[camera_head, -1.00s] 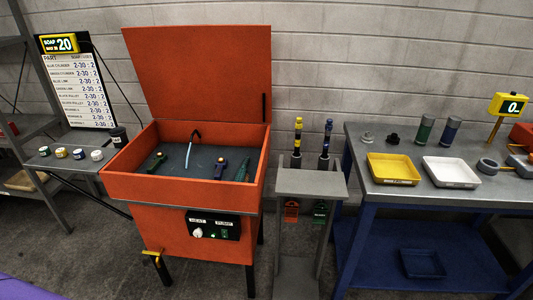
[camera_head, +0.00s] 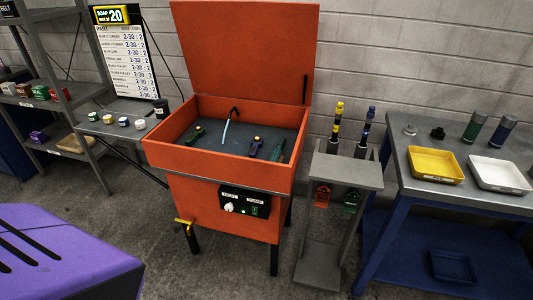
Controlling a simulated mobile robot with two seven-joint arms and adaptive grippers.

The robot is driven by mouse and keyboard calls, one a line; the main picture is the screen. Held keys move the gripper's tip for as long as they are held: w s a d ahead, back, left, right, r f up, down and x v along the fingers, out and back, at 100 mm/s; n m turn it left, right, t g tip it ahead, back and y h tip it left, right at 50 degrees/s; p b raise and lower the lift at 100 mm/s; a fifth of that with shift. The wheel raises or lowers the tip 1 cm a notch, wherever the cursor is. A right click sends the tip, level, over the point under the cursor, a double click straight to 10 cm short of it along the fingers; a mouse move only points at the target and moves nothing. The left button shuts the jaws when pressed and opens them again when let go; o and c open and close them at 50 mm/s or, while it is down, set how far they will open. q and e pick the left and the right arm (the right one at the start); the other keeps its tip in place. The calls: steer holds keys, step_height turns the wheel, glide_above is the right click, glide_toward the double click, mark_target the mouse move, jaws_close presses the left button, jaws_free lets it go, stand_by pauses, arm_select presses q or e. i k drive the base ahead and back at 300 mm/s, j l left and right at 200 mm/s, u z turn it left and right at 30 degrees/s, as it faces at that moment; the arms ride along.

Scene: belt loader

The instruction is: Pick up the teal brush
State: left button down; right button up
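Neither gripper shows. A slim dark teal-green tool (camera_head: 278,150), likely the teal brush, lies at the right end inside the open orange wash basin (camera_head: 222,180). It is small and its bristles cannot be made out. Beside it on its left lies a dark blue tool (camera_head: 256,147) with an orange-yellow spot. A dark green tool (camera_head: 197,134) lies at the basin's left side.
The raised orange lid (camera_head: 245,50) stands behind the basin. A grey stand (camera_head: 346,170) with yellow and blue upright tools is on the right, then a table with yellow (camera_head: 436,179) and white trays. Shelves (camera_head: 45,110) are on the left.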

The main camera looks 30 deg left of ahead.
mark_target(275, 155)
steer(key=i+l+u, duration=0.1)
steer(key=i+u, duration=0.15)
steer(key=i, duration=0.2)
steer(key=i+l+u, duration=0.2)
steer(key=i, duration=0.2)
